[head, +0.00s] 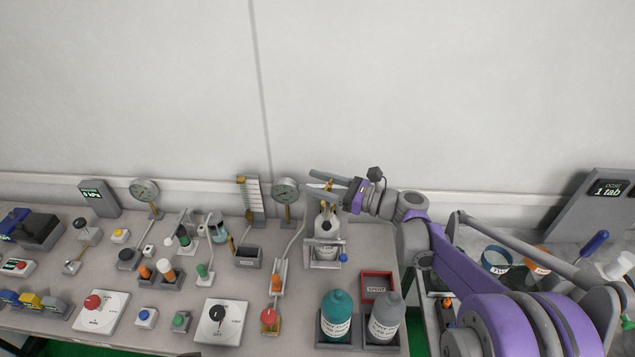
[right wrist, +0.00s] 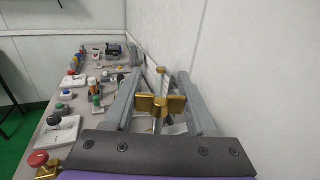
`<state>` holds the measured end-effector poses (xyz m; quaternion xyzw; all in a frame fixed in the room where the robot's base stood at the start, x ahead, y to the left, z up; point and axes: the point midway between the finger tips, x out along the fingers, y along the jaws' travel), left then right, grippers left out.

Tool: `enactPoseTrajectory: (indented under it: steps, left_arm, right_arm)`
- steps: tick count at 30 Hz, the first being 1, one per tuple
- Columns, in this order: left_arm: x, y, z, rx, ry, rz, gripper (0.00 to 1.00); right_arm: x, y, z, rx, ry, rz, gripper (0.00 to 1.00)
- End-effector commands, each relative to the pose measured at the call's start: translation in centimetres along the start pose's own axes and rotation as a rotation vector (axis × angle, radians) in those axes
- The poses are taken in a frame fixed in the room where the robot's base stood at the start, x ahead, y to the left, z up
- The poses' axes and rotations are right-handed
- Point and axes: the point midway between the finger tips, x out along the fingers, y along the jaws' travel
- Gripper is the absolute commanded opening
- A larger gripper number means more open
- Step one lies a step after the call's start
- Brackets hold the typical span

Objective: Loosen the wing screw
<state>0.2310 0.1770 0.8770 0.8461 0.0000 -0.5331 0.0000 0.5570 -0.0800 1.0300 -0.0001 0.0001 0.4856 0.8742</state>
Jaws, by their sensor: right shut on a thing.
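The gold wing screw (right wrist: 161,106) is between the two grey fingers of my right gripper (right wrist: 160,100) in the right wrist view, with its wings spanning the gap between them. In the head view the gripper (head: 318,182) reaches in from the right, and a bit of the gold screw (head: 328,186) shows between the fingers. The gripper is shut on the screw, above a clamp stand (head: 324,253) with a pale bottle (head: 327,226) in it. The screw's lower part is mostly hidden. My left gripper is not in view.
A pressure gauge (head: 286,191) stands just left of the clamp stand. A teal bottle (head: 337,311) and a grey bottle (head: 386,317) stand in front, beside a red tray (head: 377,275). Several testers, knobs and buttons crowd the bench to the left. The wall is close behind.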

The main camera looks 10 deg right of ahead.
Motion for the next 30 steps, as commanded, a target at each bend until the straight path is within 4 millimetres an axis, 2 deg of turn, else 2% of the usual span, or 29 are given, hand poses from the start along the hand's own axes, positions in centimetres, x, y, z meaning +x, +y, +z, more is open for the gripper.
enactPoseTrajectory:
  steps: [6,15,30]
  left_arm:
    - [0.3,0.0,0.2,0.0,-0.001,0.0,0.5]
    - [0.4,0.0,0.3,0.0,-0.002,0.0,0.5]
    - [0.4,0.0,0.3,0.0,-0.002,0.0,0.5]
  right_arm:
    - [-0.1,0.4,-0.1,0.0,0.001,0.165,0.01]
    - [-0.1,0.9,-0.1,0.0,0.0,0.319,0.01]
    - [-0.2,1.1,0.0,-0.001,0.001,0.373,0.01]
